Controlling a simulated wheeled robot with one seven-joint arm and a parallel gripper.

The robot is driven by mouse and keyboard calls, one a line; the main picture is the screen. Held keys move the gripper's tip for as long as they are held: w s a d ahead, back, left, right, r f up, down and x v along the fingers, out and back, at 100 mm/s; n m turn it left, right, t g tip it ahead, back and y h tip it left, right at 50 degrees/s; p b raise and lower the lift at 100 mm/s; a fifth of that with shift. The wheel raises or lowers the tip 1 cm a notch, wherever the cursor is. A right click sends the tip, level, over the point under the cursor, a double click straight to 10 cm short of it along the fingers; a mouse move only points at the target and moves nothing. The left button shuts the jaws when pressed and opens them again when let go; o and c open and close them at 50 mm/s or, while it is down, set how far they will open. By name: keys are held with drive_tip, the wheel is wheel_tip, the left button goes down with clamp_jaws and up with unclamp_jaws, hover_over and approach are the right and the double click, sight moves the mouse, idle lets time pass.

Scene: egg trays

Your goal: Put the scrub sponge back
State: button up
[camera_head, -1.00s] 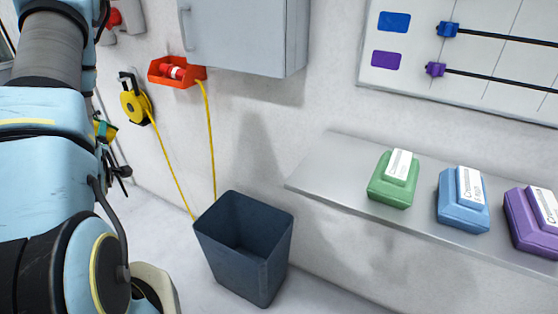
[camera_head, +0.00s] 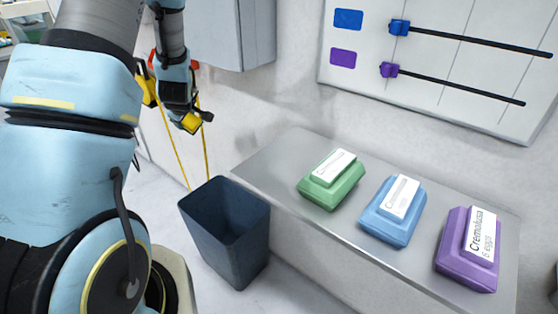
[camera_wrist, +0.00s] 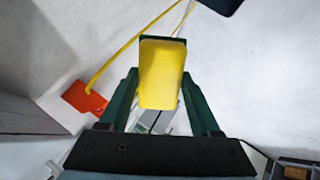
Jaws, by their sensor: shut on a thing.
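The scrub sponge (camera_wrist: 161,78) is yellow with a thin dark green edge at its far end. It is between the two dark green fingers of my gripper (camera_wrist: 160,92), which is shut on it. In the head view the sponge (camera_head: 190,122) shows at the end of my arm, with my gripper (camera_head: 184,112) just above it. They are in the air near the wall, above and left of the dark bin. The underside of the sponge is hidden.
A dark open bin (camera_head: 248,247) stands on the floor. A grey shelf (camera_head: 275,158) to its right bears green (camera_head: 320,193), blue (camera_head: 385,226) and purple (camera_head: 460,270) egg boxes. A red holder (camera_wrist: 85,97) and yellow cords (camera_head: 170,140) are near the gripper. A grey cabinet (camera_head: 240,30) hangs above.

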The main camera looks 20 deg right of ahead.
drive_tip(key=s+d+r+m+g+p, duration=0.1)
drive_tip(key=s+d+r+g, duration=0.35)
drive_tip(key=s+d, duration=0.7)
drive_tip(key=s+d+r+m+g+p, duration=0.15)
drive_tip(key=s+d+r+g, duration=0.3)
drive_tip(key=s+d, duration=0.7)
drive_tip(key=f, duration=0.3)
drive_tip(key=s+a+f, duration=0.1)
drive_tip(key=f, duration=0.3)
drive_tip(key=a+f+p, duration=0.1)
drive_tip(key=f, duration=0.2)
drive_tip(key=shift+s+f, duration=0.25)
drive_tip(key=o, duration=1.5)
drive_tip(key=shift+c, duration=0.2)
drive_tip(key=shift+r, duration=0.15)
wheel_tip(320, 180, up, 12)
drive_tip(key=b, duration=0.3)
drive_tip(key=s+a+f+m, duration=0.1)
drive_tip(key=s+a+m, duration=0.1)
drive_tip(key=a, duration=1.3)
drive_tip(key=s+a+m+t, duration=0.1)
drive_tip(key=a+m, duration=0.4)
drive_tip(key=a, duration=1)
drive_tip(key=shift+s+f+t+p, duration=0.3)
drive_tip(key=shift+s+f, duration=0.05)
drive_tip(key=shift+s, duration=0.05)
